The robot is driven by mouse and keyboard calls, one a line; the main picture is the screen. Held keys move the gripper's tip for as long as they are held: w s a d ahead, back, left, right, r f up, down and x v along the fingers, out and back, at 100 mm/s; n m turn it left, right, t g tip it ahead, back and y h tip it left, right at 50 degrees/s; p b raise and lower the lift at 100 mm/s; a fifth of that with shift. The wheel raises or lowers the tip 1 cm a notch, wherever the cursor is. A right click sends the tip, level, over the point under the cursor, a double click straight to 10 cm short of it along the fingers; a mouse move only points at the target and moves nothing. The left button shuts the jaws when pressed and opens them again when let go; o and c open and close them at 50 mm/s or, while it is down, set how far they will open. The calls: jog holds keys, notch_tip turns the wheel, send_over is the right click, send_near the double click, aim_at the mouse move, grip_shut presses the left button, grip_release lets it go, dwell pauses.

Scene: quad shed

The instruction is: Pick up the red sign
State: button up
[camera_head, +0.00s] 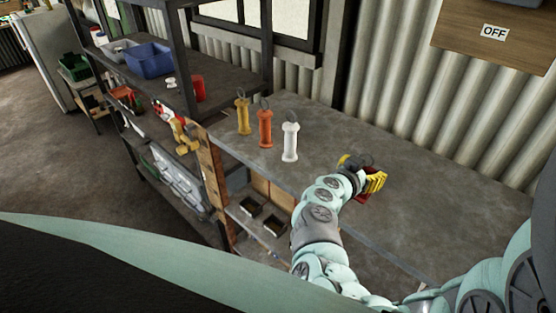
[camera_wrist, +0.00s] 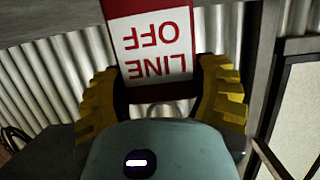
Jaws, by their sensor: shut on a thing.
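The red sign (camera_wrist: 158,9) carries a white panel with the upside-down words "LINE OFF". In the wrist view it stands between the two yellow fingers of my gripper (camera_wrist: 161,85), which are shut on it, one at each side. In the head view my gripper (camera_head: 365,175) is over the right part of the grey bench. Only a small piece of the red sign (camera_head: 366,197) shows there; the gripper hides the rest. Whether the sign touches the bench cannot be told.
The grey bench (camera_head: 440,205) is mostly clear. Yellow (camera_head: 243,118), orange (camera_head: 265,130) and white (camera_head: 290,143) handled cylinders stand on its left part. A dark shelf with a blue bin (camera_head: 150,60) stands left. A wooden board with an "OFF" label (camera_head: 495,33) hangs at upper right.

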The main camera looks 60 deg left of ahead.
jog(key=shift+r, duration=0.15)
notch_tip(320, 180, up, 18)
jog(key=p, duration=0.3)
dwell(0.4)
dwell(0.6)
jog(key=s+a+r+p, duration=0.6)
jog(key=a+r+p, duration=0.15)
jog(key=r, duration=0.45)
jog(key=s+r+m+h+p, duration=0.2)
jog(key=s+r+p, duration=0.1)
jog(key=r, duration=0.4)
jog(key=s+r+m+h+p, duration=0.15)
jog(key=s+r+p, duration=0.25)
jog(key=r, duration=0.4)
jog(key=a+r+x, duration=0.1)
jog(key=a+x, duration=0.1)
jog(key=x, duration=0.8)
jog(key=shift+w, duration=0.35)
jog(key=shift+a, duration=0.1)
